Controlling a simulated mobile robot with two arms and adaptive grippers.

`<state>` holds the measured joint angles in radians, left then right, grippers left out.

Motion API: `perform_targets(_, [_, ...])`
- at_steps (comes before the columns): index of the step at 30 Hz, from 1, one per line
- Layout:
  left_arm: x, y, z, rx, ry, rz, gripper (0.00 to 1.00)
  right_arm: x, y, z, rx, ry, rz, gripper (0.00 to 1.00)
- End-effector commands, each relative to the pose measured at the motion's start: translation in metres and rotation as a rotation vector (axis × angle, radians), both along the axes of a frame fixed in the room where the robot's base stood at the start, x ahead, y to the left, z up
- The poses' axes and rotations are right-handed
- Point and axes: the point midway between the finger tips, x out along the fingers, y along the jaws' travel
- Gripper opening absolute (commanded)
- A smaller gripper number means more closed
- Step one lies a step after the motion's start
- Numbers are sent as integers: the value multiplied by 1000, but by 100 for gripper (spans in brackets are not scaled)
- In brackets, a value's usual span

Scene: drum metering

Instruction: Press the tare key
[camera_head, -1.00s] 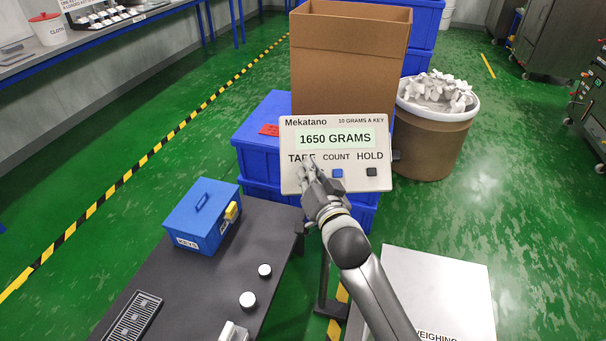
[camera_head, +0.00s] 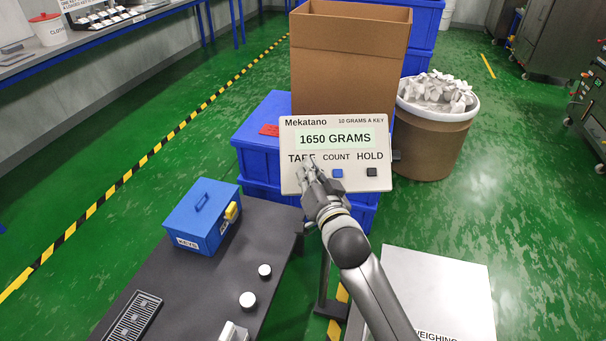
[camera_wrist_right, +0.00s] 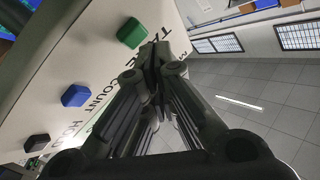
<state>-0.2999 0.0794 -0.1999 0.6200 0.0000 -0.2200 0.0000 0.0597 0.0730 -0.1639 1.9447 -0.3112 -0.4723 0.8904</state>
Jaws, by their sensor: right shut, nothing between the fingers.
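The weighing indicator (camera_head: 290,135) is a pale panel reading "1650 GRAMS", with keys labelled TARE, COUNT and HOLD. In the right wrist view, the tare key (camera_wrist_right: 132,32) is green, beside the word TARE. In the head view my gripper hides it. The count key (camera_head: 337,173) is blue and the hold key (camera_head: 372,172) is black. My right gripper (camera_head: 309,166) is shut and empty, its fingertips in front of the panel's tare corner. In the wrist view its tips (camera_wrist_right: 154,52) are close beside the green key; I cannot tell whether they touch it. My left gripper is not in view.
A blue box (camera_head: 203,215) labelled KEYS stands on a dark bench (camera_head: 250,262). Behind the indicator are blue crates (camera_head: 262,160), a cardboard box (camera_head: 348,60) and a drum (camera_head: 432,140) of pale pieces. A weighing platform (camera_head: 440,285) lies at the lower right.

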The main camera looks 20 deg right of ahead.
Motion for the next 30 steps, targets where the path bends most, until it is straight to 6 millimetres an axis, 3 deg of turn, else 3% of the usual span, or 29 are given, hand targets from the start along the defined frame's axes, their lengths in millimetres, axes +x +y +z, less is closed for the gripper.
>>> perform_targets(30, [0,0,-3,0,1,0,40,8,-2,-8,0,0,0,0])
